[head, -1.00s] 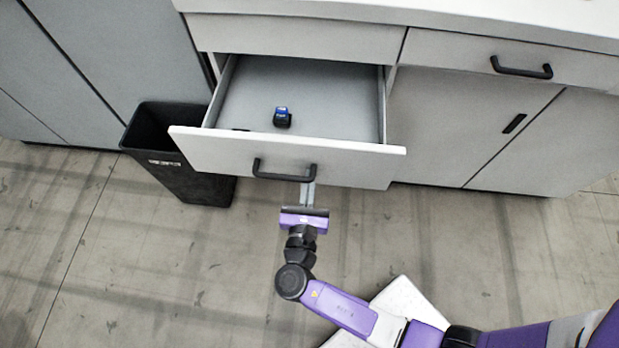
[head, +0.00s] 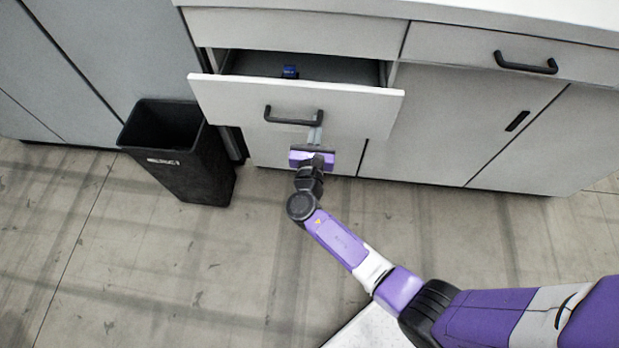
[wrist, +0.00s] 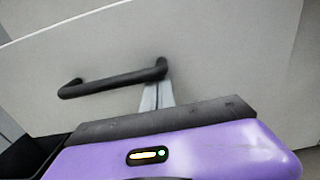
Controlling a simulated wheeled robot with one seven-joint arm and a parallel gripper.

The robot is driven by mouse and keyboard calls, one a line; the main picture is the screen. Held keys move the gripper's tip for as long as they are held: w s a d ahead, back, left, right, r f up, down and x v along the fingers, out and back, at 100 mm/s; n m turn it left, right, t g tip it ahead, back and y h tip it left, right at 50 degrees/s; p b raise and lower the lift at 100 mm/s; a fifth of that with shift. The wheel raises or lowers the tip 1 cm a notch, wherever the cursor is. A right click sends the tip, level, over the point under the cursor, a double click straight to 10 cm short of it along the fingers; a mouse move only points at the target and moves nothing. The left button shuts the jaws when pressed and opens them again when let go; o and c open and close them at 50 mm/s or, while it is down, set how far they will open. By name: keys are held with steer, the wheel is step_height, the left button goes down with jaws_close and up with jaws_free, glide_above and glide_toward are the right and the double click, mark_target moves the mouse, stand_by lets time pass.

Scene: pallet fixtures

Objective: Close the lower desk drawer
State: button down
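The lower desk drawer (head: 240,103) is partly open in the head view. Its pale grey front, with a black bar handle (head: 292,119), stands out from the desk. The drawer front (wrist: 225,60) and handle (wrist: 115,80) fill much of the wrist view. My gripper (head: 317,130) is at the drawer front, at the right end of the handle. Its grey fingers (wrist: 157,93) look closed together, with nothing seen between them. Their tips meet the front by the handle's right end; exact contact is hard to tell.
A small blue and black object (head: 290,71) sits inside the drawer, partly hidden by its front. A black bin (head: 180,160) stands on the floor at left. A shut drawer front (head: 295,33) is above. Open floor lies in front.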

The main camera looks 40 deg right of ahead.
steer(key=b+x, duration=0.3)
steer(key=x, duration=0.7)
steer(key=shift+w+d+f+b, duration=0.2)
steer(key=shift+d+b, duration=0.05)
steer(key=shift+b, duration=0.05)
steer(key=shift+w+d, duration=0.4)
steer(key=shift+w+d+r, duration=0.1)
steer(key=shift+r, duration=0.15)
steer(key=shift+d, duration=0.1)
